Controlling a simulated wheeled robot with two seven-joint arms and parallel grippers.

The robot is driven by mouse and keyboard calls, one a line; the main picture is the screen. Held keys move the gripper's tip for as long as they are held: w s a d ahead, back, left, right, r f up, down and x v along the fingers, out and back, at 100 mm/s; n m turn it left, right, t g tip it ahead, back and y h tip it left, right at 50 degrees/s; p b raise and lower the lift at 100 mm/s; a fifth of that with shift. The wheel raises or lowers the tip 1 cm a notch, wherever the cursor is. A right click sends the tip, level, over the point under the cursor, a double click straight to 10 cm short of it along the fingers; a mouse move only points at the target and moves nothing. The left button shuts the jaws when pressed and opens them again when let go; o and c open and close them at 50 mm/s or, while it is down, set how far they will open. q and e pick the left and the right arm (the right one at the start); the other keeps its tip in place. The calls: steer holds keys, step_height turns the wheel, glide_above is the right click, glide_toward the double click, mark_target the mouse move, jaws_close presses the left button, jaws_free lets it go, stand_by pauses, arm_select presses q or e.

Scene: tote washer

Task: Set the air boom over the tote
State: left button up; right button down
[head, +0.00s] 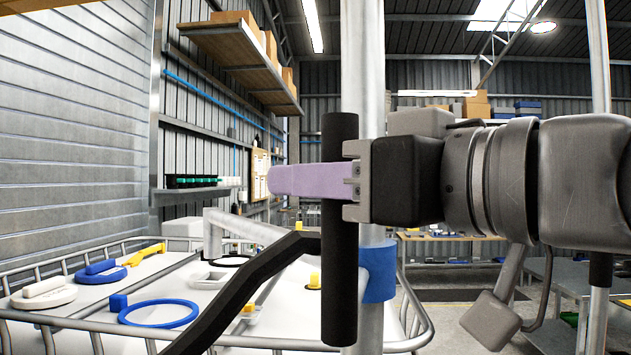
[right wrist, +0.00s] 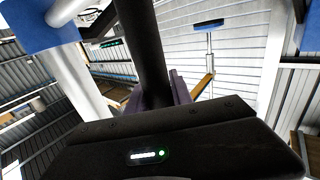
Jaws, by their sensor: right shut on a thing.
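My right gripper (head: 300,181), with pale purple fingers, is shut on a black upright handle (head: 340,262) in the head view. The handle also shows between the fingers in the right wrist view (right wrist: 142,45). A black bent bar (head: 243,287) runs from near the handle down to the lower left; I take both as part of the air boom, but the join is partly unclear. Behind the handle stands a pale round post (head: 362,75) with a blue collar (head: 379,272). I cannot make out a tote for certain. My left gripper is not in view.
A white worktop (head: 70,318) with a metal rail lies low left. On it are a blue ring (head: 160,313), a white piece (head: 43,293), a blue piece (head: 100,271) and a yellow piece (head: 146,254). A second post (head: 598,60) stands at the right.

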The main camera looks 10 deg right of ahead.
steer(key=c, duration=1.1)
jaws_free()
steer(key=shift+d, duration=0.1)
steer(key=b+v, duration=0.2)
steer(key=v, duration=0.6)
steer(key=shift+w, duration=0.1)
